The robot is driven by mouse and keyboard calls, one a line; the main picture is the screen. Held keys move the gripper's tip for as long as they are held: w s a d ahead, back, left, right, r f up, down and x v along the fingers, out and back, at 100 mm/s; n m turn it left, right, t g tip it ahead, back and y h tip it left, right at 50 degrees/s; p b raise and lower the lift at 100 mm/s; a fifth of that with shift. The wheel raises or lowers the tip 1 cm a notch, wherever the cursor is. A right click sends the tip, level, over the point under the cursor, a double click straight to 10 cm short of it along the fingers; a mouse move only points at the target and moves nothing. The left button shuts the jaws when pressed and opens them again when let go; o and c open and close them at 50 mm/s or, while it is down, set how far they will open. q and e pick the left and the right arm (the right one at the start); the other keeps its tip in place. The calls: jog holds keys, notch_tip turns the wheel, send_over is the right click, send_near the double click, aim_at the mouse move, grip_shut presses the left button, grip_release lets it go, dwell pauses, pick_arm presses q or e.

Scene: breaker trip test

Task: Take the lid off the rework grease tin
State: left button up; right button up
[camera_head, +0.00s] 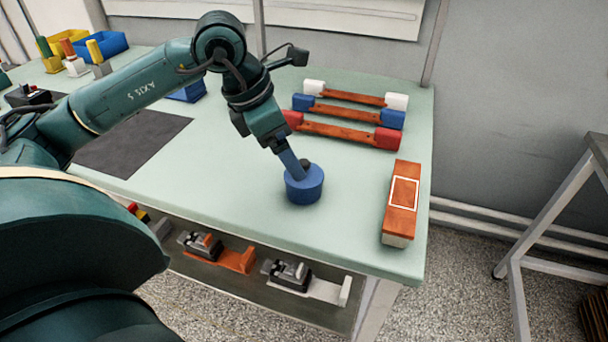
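The blue round tin (304,190) stands upright on the pale green bench top, near the middle. Its lid looks blue too and seems seated on it. A small dark knob (306,163) shows at the top of the lid. My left gripper (293,167) points down at the lid, its blue finger right beside the knob. The far side of the fingers is hidden, so I cannot tell whether they are closed on the knob. My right gripper is not in view.
Three bars with white, blue and red ends (350,132) lie behind the tin. An orange-brown block (402,196) lies to the right near the bench edge. A dark mat (130,145) lies to the left. Blue and yellow bins (104,43) stand at the far left.

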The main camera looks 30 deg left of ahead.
pick_arm(q)
jog(key=x, duration=0.5)
jog(key=shift+w+d+f, duration=0.15)
jog(key=shift+f, duration=0.15)
jog(key=shift+c, duration=0.2)
jog(key=c, duration=1)
jog(key=shift+r, duration=0.1)
